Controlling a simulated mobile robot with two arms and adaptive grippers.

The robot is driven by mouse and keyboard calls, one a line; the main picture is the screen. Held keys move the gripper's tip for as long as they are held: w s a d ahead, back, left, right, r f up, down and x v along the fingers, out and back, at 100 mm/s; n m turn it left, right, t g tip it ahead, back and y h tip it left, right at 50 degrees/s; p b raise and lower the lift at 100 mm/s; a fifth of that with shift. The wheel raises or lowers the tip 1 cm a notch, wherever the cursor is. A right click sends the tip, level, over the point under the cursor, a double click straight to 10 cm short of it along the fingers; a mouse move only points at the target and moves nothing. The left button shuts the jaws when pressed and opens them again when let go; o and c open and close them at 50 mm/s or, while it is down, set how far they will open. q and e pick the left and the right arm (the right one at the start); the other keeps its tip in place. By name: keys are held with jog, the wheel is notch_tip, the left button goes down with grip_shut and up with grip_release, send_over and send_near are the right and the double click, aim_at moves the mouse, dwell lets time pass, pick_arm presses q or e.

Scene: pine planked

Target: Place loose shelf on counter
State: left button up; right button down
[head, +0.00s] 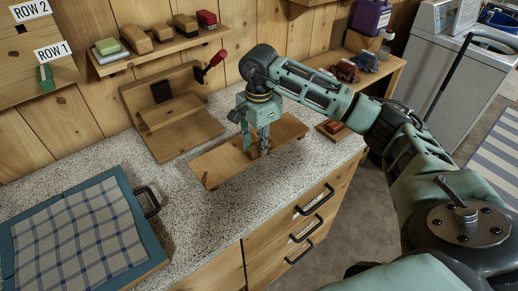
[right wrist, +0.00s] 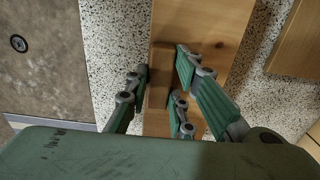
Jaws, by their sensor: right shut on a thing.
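The loose shelf (head: 220,164) is a light wooden board low over the speckled counter (head: 190,210), near its front edge. Whether its underside touches the counter everywhere is hard to tell. My right gripper (head: 258,150) comes down over the middle of the board, fingers pointing down. In the right wrist view the board (right wrist: 215,30) runs away from me, and the right gripper (right wrist: 160,78) has its fingers on both sides of a raised wooden strip (right wrist: 159,85), shut on it. My left gripper is out of view.
A wooden stand with a red-handled clamp (head: 205,68) is behind the board. A blue tray with checked cloth (head: 75,235) lies at left. A wall shelf (head: 160,50) holds brushes and blocks. A small red-topped block (head: 334,127) sits to the right. Counter between tray and board is clear.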

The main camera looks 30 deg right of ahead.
notch_tip(320, 180, down, 3)
jog(key=shift+f+p, duration=0.15)
jog(key=shift+p, duration=0.65)
jog(key=shift+f, duration=0.3)
jog(key=c, duration=2)
grip_release()
jog(key=shift+f, duration=0.1)
jog(key=o, duration=0.5)
jog(key=shift+c, duration=0.2)
